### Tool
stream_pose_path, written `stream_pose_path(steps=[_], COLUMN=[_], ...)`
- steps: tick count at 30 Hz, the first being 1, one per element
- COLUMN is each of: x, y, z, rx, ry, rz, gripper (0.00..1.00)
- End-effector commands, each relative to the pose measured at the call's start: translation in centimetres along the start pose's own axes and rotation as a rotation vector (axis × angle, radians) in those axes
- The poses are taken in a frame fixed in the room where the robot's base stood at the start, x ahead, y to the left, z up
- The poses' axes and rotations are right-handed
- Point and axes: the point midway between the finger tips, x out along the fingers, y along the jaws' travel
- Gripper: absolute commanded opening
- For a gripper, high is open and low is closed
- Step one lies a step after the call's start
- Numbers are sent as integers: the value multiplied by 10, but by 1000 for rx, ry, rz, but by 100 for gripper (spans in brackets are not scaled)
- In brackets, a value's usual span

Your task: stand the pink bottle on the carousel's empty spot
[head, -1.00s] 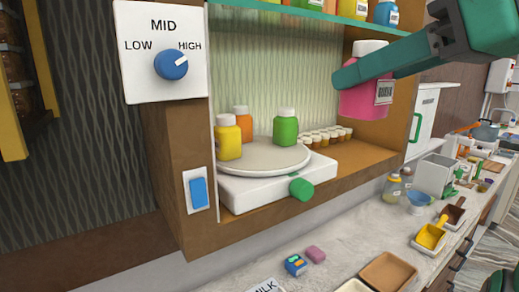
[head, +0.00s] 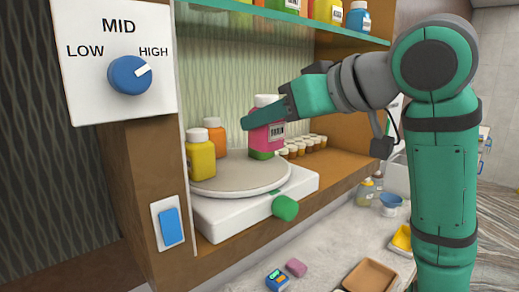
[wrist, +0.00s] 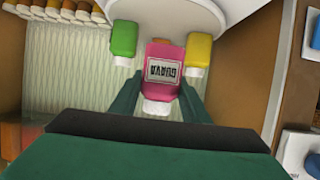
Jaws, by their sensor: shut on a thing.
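The pink bottle (head: 268,129) has a white cap and a dark-lettered label. My gripper (head: 262,117) is shut on it and holds it upright over the carousel (head: 235,187), a pale round plate on a white base. In the wrist view the pink bottle (wrist: 164,72) lies between my two fingers (wrist: 160,97). On the carousel stand a yellow bottle (head: 201,160) and an orange bottle (head: 217,137). A green bottle (wrist: 124,40) is mostly hidden behind the pink one in the head view. I cannot tell whether the pink bottle's base touches the plate.
Small brown jars (head: 305,146) stand in rows right of the carousel. A glass shelf (head: 290,27) with several bottles hangs above. A green knob (head: 285,207) sticks out of the base's front. The dial panel (head: 122,65) is at the left.

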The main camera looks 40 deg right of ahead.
Motion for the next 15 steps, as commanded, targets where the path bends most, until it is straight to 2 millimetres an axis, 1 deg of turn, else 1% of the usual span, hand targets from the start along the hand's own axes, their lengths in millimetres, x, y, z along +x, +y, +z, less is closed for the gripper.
stream_pose_path(steps=[1,4,11,13,15], x=[8,20,31,38,42], y=[0,1,3,3,4], z=[5,11,17,21,31], rx=[1,1,1,1,2], ry=[-2,-1,0,-1,-1], rz=[-1,0,2,1,2], gripper=[14,14,14,14,14])
